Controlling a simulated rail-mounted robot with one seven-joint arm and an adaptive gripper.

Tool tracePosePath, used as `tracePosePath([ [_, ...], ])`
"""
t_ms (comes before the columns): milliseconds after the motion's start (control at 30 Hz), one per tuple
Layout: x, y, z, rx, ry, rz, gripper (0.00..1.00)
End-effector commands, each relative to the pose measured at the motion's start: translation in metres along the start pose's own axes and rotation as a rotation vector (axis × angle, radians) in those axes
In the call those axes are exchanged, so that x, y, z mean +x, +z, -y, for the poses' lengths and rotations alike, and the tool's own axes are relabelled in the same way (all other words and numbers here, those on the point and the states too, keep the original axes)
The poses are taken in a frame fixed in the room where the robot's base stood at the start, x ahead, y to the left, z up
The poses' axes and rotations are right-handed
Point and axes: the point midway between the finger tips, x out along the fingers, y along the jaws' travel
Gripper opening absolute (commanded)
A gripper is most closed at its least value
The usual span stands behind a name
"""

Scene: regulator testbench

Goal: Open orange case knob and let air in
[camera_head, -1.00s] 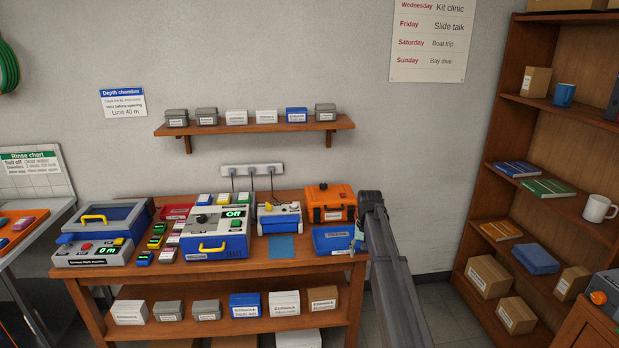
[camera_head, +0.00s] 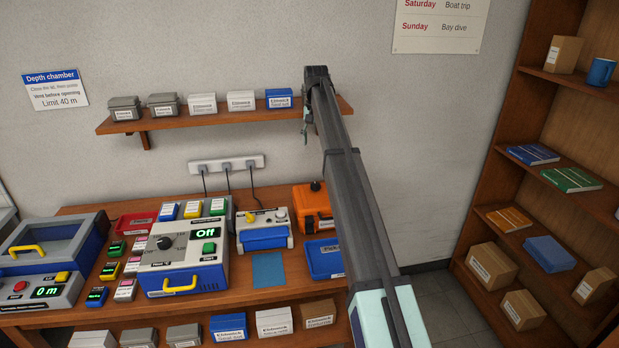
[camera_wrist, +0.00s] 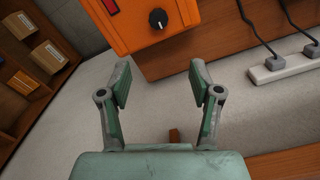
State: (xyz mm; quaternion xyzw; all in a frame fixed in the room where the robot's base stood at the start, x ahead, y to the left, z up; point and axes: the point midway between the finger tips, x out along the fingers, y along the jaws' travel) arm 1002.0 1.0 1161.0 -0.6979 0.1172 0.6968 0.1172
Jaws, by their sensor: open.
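The orange case (camera_head: 312,212) stands at the right end of the wooden workbench, partly covered by my arm. Its black knob (camera_head: 315,186) sits on top. In the wrist view the orange case (camera_wrist: 133,24) is at the top of the picture, and its black knob (camera_wrist: 158,18) with a pale pointer mark shows beyond the fingers. My gripper (camera_wrist: 161,85) is open and empty, its fingers apart and clear of the knob. In the head view my gripper (camera_head: 304,118) is small, beside the wall shelf's right end and above the case.
A blue tray (camera_head: 325,258) sits in front of the case, and a small grey-and-blue device (camera_head: 264,230) stands left of it. The wall shelf (camera_head: 170,122) holds several small boxes. A power strip (camera_head: 226,163) with cables is on the wall.

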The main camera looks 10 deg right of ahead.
Motion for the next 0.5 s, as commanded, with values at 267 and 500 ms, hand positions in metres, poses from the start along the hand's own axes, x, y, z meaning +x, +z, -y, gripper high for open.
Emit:
tracePosePath([
  [267, 0.026, 0.003, -0.001, 0.012, 0.002, 0.006, 0.64],
  [500, 0.071, 0.003, -0.001, 0.012, 0.002, 0.006, 0.64],
])
